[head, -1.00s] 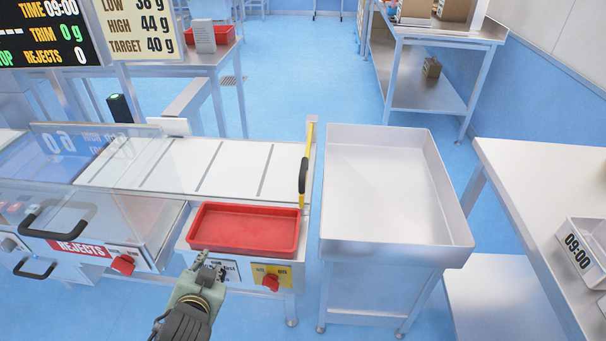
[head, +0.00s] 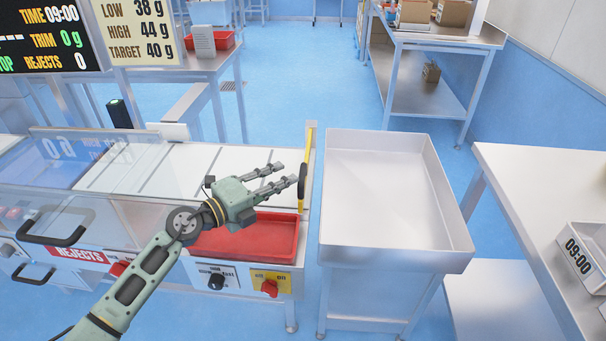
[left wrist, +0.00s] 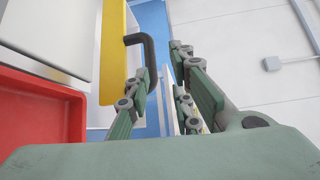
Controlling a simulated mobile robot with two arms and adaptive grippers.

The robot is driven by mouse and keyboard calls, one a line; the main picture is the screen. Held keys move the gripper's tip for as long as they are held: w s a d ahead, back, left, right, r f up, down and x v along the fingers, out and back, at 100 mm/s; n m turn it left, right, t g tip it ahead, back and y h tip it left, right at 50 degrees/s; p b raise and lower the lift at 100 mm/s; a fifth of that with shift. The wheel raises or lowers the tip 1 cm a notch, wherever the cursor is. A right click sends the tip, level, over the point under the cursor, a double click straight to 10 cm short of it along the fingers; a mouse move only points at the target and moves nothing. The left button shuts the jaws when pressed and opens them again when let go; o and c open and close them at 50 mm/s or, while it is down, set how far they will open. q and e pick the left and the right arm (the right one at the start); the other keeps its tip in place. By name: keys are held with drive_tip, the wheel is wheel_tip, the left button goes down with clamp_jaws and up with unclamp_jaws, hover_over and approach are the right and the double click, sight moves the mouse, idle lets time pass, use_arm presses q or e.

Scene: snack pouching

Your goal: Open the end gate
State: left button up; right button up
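The end gate (head: 309,140) is a narrow yellow panel across the right end of the white conveyor, upright, with a black handle (head: 302,182). In the left wrist view the yellow gate (left wrist: 113,50) stands left of centre, and its black handle (left wrist: 149,55) sticks out to the right. My left gripper (head: 286,174) reaches over the conveyor's end, with its fingers apart and pointing at the handle. In the left wrist view my left gripper (left wrist: 160,62) is open, with the handle close to its left fingertip; I cannot tell whether they touch. My right gripper is out of view.
A red tray (head: 265,238) sits in front of the conveyor's end, partly under my left arm. Control knobs, including a red one (head: 270,288), are below it. An empty steel tray table (head: 385,190) stands right of the gate. A clear guard with black handles is at left.

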sight(303, 171)
use_arm(q)
drive_tip(key=shift+m+g, duration=0.4)
drive_tip(key=shift+g, duration=0.1)
drive_tip(key=x, duration=0.5)
drive_tip(key=f+x, duration=0.1)
drive_tip(key=x, duration=0.2)
drive_tip(key=shift+a, duration=0.2)
clamp_jaws()
drive_tip(key=shift+f, duration=0.1)
